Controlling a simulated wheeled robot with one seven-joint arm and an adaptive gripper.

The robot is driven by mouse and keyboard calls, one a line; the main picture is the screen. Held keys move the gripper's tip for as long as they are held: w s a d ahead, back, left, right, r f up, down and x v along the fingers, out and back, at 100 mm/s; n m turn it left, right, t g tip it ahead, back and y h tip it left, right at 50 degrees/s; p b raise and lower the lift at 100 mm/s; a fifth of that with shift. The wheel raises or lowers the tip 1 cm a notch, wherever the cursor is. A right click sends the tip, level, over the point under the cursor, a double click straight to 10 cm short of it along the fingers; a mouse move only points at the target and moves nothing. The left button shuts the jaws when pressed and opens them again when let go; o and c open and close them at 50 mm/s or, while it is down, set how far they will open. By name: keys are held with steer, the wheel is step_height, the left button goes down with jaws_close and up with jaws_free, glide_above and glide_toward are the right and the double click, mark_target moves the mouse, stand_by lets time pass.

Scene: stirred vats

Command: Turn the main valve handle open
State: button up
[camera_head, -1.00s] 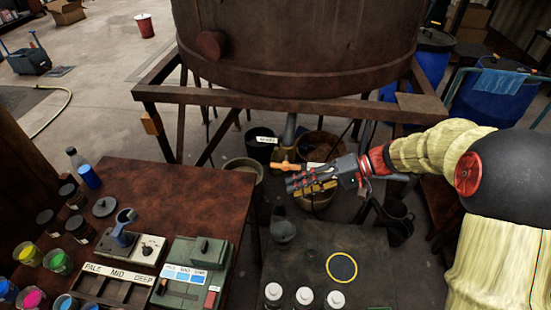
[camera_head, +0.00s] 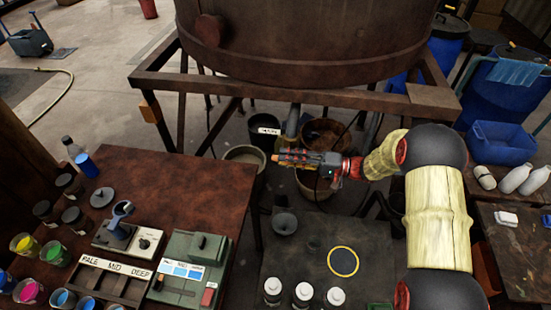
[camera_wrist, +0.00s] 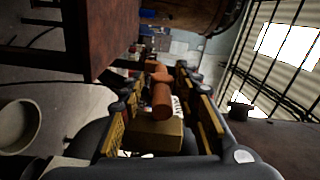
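The orange valve handle (camera_wrist: 162,98) lies lengthwise between my fingers in the wrist view, with a brass-coloured valve body (camera_wrist: 156,134) near its closer end. My gripper (camera_wrist: 160,75) is open, with a finger on each side of the handle and a small gap visible on both sides. In the head view my gripper (camera_head: 286,158) points left, under the front of the large brown vat (camera_head: 300,45), and covers most of the valve. I cannot tell from there how the handle is turned.
The vat's frame beam (camera_head: 300,94) runs just above and behind my gripper. Buckets, including a dark labelled one (camera_head: 262,128), stand near the valve.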

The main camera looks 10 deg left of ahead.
mark_target(275, 156)
steer(key=shift+s+a+b, duration=0.15)
steer(key=shift+a+b, duration=0.2)
steer(key=shift+a, duration=1.7)
steer(key=shift+r, duration=0.1)
steer(key=shift+c, duration=0.3)
steer(key=c, duration=0.7)
jaws_close()
